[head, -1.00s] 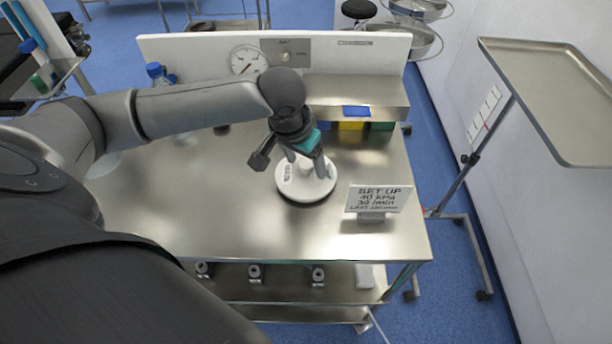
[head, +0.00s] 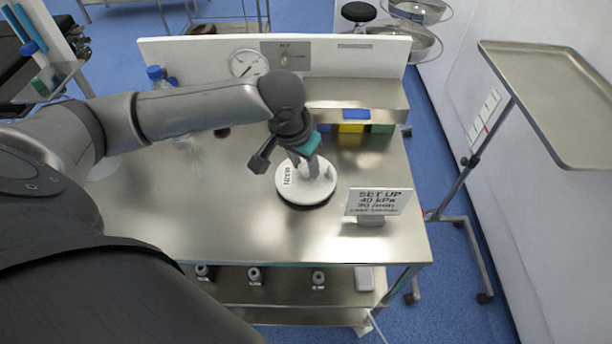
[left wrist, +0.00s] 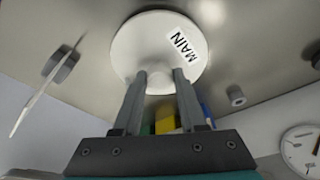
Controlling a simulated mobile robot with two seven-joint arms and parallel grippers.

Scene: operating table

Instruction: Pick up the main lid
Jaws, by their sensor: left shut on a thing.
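The main lid (head: 306,190) is a round white disc with a "MAIN" label, over the middle of the steel table. A dark shape shows under its near edge; I cannot tell how far it is above the tabletop. My left gripper (head: 308,168) comes down on it from above and is shut on its central knob. In the left wrist view the lid (left wrist: 135,45) is at the fingertips, and the fingers (left wrist: 160,78) stand on both sides of the knob. My right gripper is not in view.
A "SET UP" sign (head: 377,201) stands right of the lid on the steel table (head: 230,225). A raised shelf (head: 355,92) with blue, yellow and green blocks under it is behind. Blue-capped bottles (head: 157,76) stand at the back left. The front left of the table is clear.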

